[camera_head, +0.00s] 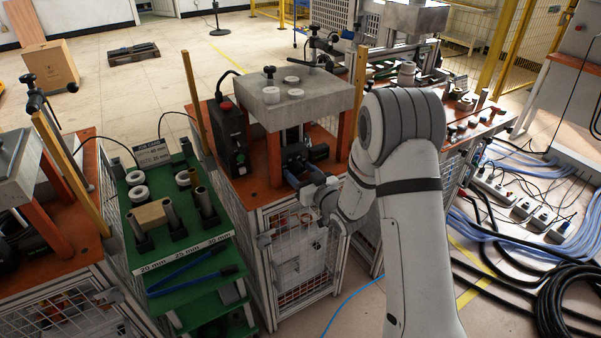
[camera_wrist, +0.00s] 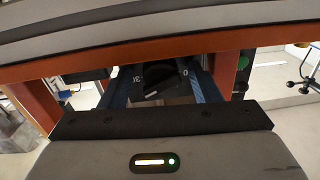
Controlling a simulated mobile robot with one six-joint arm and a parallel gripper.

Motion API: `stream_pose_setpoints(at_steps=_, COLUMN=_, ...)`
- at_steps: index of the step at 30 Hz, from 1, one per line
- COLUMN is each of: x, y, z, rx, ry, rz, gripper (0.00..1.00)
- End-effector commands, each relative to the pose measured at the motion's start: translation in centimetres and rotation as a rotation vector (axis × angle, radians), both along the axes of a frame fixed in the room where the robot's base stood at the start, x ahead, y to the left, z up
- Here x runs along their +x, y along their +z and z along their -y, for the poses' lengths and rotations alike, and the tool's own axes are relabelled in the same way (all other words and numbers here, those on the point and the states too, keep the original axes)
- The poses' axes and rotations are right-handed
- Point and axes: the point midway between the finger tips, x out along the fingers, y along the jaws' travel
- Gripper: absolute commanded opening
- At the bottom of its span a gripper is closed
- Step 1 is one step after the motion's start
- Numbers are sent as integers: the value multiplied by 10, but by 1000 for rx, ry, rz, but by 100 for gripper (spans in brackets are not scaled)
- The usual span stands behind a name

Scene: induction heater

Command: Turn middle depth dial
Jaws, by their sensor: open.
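A black dial (camera_wrist: 160,78) shows in the middle of the wrist view, beneath an orange crossbar, with pale numbers on either side of it. My gripper (camera_wrist: 160,86) is open, with one blue finger to the left of the dial and one to the right. I cannot tell whether the fingers touch the dial. In the head view my gripper (camera_head: 297,165) reaches in between the orange legs under the grey-topped stand (camera_head: 290,92). The dial's face is hidden in the head view.
A black control box (camera_head: 228,135) with a red button stands left of the stand. A green rack (camera_head: 175,230) with rings and posts is further left. The orange crossbar (camera_wrist: 235,43) passes close above my gripper. Cables (camera_head: 520,240) lie on the floor at right.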

Motion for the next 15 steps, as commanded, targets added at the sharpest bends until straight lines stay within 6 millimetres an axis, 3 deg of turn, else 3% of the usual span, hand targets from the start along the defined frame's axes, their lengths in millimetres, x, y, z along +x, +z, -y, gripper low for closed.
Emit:
stream_pose_setpoints(at_steps=4, x=0, y=0, z=0, rx=0, ry=0, rz=0, gripper=55)
stream_pose_setpoints(at_steps=15, x=0, y=0, z=0, rx=0, ry=0, rz=0, gripper=25)
